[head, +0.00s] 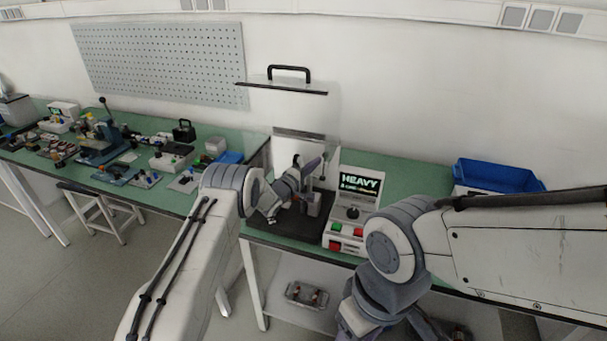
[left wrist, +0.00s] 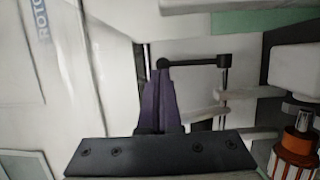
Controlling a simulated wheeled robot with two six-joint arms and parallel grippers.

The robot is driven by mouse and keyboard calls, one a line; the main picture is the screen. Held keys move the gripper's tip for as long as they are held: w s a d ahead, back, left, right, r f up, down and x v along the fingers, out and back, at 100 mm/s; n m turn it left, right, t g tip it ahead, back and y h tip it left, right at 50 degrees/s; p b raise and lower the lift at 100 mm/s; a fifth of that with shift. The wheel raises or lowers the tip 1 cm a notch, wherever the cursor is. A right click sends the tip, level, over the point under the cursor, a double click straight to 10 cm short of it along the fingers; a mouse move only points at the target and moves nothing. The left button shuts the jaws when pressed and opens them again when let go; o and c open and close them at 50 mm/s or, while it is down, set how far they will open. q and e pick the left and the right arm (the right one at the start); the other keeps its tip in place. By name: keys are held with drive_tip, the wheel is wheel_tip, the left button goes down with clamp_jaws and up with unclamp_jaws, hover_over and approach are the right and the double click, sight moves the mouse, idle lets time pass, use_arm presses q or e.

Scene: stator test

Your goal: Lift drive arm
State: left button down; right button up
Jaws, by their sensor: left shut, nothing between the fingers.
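The drive arm appears to be the black bar (left wrist: 195,61) in the left wrist view. My left gripper (head: 305,178) is over the dark base of the test station in the head view. It is shut with nothing held. Pale finger-like parts cross close to the thin rod in the wrist view; I cannot tell if they touch it. My right gripper is hidden.
A tester with a "HEAVY" screen (head: 359,184) and red and green buttons stands right of the dark base (head: 268,215). A clear guard with a black handle (head: 289,69) is above. A blue bin (head: 497,175) is at right. An orange-copper part (left wrist: 294,155) shows lower right.

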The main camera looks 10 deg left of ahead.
use_arm(q)
drive_tip(key=b+v, duration=0.1)
drive_tip(key=v, duration=0.7)
drive_tip(key=shift+b, duration=0.35)
drive_tip(key=shift+s+a, duration=0.1)
drive_tip(key=s+a+r+m+g+y, duration=0.1)
drive_tip(key=s+a+m+g+y, duration=0.25)
drive_tip(key=s, duration=0.35)
drive_tip(key=s+a+r+m+g+y, duration=0.2)
drive_tip(key=s+a+m+g+y, duration=0.1)
drive_tip(key=s+a+y, duration=0.3)
drive_tip(key=s+m+g, duration=0.5)
drive_tip(key=s+g, duration=0.2)
drive_tip(key=s, duration=1.8)
drive_tip(key=s+d+r+m+g, duration=0.1)
drive_tip(key=s+d+r+m, duration=0.1)
drive_tip(key=s+d, duration=0.4)
drive_tip(key=s+d+r+m+g+h, duration=0.1)
drive_tip(key=s+d+r+m, duration=0.2)
drive_tip(key=s+d+m, duration=0.2)
drive_tip(key=s+d, duration=0.2)
drive_tip(key=d, duration=0.1)
drive_tip(key=shift+s, duration=0.2)
